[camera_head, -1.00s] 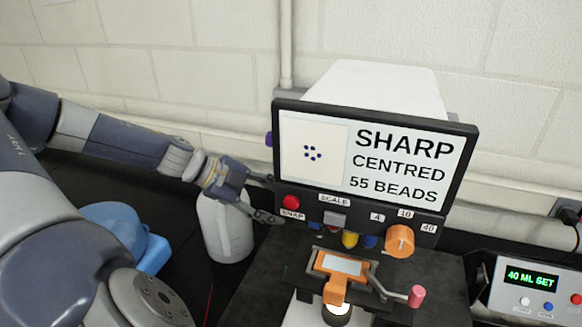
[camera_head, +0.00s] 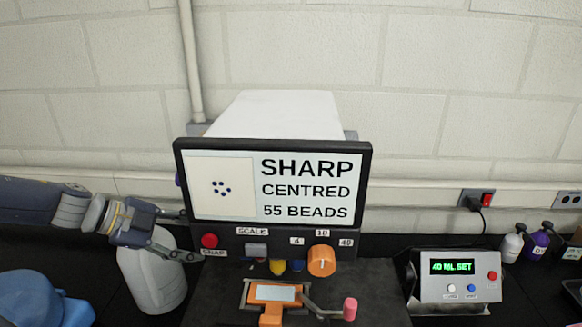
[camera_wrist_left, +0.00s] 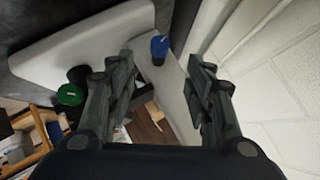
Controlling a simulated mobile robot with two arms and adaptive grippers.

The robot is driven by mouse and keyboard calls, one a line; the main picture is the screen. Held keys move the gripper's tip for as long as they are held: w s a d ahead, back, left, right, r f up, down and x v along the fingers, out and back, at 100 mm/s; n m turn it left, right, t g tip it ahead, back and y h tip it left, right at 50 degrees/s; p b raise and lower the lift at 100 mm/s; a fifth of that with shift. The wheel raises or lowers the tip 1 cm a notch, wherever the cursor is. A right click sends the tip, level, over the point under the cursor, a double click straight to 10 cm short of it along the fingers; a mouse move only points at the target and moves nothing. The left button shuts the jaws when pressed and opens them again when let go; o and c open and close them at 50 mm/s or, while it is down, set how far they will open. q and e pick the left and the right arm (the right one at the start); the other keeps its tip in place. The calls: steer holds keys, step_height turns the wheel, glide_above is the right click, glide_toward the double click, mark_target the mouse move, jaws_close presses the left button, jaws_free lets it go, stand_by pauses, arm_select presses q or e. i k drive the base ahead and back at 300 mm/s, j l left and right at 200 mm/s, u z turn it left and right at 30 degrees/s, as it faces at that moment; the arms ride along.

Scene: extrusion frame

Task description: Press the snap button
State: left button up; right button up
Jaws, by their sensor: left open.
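The red snap button (camera_head: 209,241) sits at the left end of the control panel, below the screen (camera_head: 310,190), with a "SNAP" label under it. The screen reads "SHARP CENTRED 55 BEADS" beside a picture of small dark dots. My left gripper (camera_head: 188,236) is just left of the button, its fingers apart and empty, one above and one below the button's height. I cannot tell whether it touches the panel. In the left wrist view its two fingers (camera_wrist_left: 162,80) are spread with nothing between them. My right gripper is not in view.
A white bottle (camera_head: 152,280) stands below my left gripper. An orange knob (camera_head: 321,260), a grey scale button (camera_head: 256,250) and an orange stage with a pink-handled lever (camera_head: 350,308) are right of it. A dispenser box reading "40 ML SET" (camera_head: 459,279) stands at right.

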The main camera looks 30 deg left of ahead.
mark_target(210, 241)
steer(key=u, duration=1.45)
